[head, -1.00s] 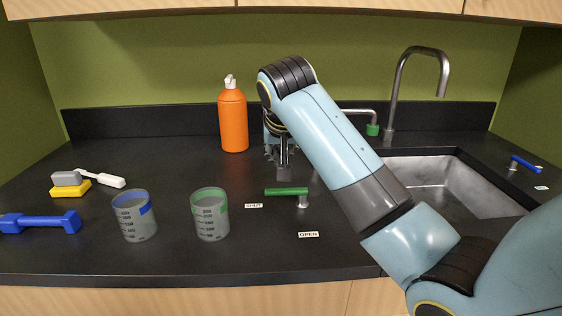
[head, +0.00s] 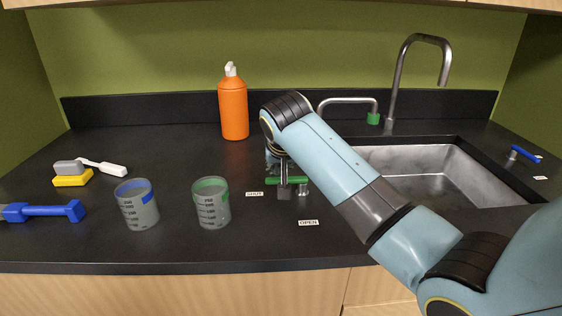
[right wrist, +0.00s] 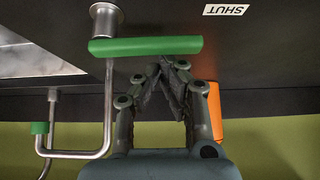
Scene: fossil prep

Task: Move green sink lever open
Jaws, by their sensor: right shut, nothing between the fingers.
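The green sink lever (head: 297,181) is a green bar on a short metal post, set on the counter left of the sink. Its bar points left from the post, toward the SHUT label (head: 254,194); the OPEN label (head: 308,223) lies in front of the post. My right gripper (head: 284,192) is at the bar, partly overlapping it in the head view. In the right wrist view the closed, empty fingertips (right wrist: 173,62) sit right beside the green bar (right wrist: 145,46); I cannot tell whether they touch it. My left gripper is not in view.
A green-tipped faucet (head: 373,118) and tall tap (head: 445,65) stand by the steel sink (head: 420,170). A blue lever (head: 525,153) is at right. An orange bottle (head: 234,110) stands behind; two beakers (head: 137,205) (head: 211,205) stand left.

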